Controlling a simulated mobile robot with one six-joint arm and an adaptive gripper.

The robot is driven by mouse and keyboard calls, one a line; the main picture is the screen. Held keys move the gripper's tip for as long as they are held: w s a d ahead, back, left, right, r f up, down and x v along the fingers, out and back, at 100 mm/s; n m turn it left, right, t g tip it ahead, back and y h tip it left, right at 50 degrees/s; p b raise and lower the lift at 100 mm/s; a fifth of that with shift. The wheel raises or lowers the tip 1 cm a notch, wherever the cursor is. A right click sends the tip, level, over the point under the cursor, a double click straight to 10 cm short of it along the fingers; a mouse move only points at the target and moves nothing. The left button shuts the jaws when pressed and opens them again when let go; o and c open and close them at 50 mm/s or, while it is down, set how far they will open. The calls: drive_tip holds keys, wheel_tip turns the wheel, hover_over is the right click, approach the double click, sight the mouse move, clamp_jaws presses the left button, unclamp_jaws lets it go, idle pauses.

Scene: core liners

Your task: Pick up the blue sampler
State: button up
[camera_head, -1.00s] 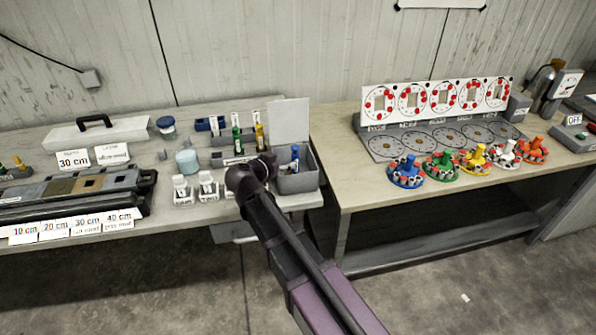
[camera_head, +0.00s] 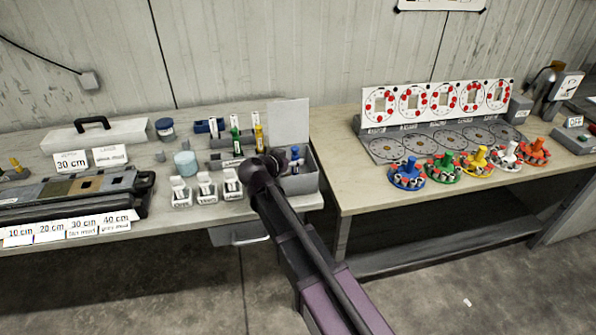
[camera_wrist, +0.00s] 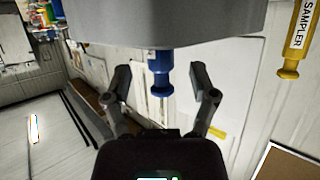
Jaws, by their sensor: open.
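The blue sampler (camera_head: 295,156) stands in the grey open-lidded box (camera_head: 309,180) at the right end of the left bench. In the wrist view the blue sampler (camera_wrist: 160,76) sticks out past the edge of a grey block, and the picture looks upside down. My gripper (camera_wrist: 163,92) is open, with one finger on each side of the blue sampler in the picture and visible gaps. I cannot tell the depth between them. In the head view the fingers are hidden behind my wrist, just left of the box.
A yellow sampler (camera_wrist: 296,40) labelled SAMPLER shows in the wrist view. In the head view a green sampler (camera_head: 235,140) and a yellow sampler (camera_head: 259,138) stand left of the box. Small labelled containers (camera_head: 206,192) stand along the front edge.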

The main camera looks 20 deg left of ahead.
drive_tip(key=shift+b+x, duration=0.4)
drive_tip(key=shift+x, duration=1.1)
clamp_jaws()
